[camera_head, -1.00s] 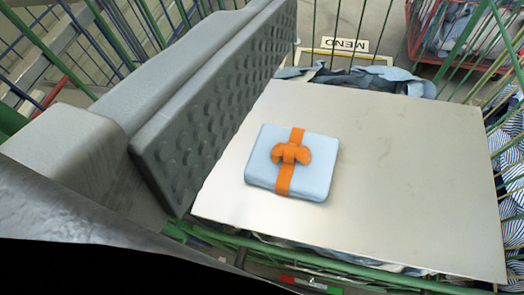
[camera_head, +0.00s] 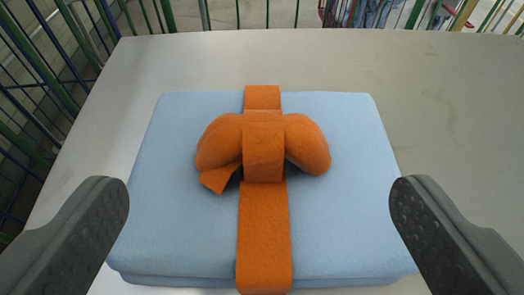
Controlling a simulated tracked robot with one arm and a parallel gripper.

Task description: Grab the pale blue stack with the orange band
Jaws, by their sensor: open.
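The pale blue stack (camera_head: 340,215) lies flat on a pale board and fills the middle of the view. An orange band (camera_head: 264,235) runs over it from back to front, with an orange bow (camera_head: 263,147) on top. My gripper (camera_head: 260,205) is open, with one dark grey textured finger on each side of the stack. The fingers overlap the stack's left and right edges in the picture. I cannot tell whether they touch it or how high they are above the board.
The pale board (camera_head: 450,110) is bare behind the stack and to its right. Green and blue wire bars (camera_head: 40,90) stand along the left, and more bars run behind the board's far edge. Striped cloth (camera_head: 375,12) shows beyond the bars at the upper right.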

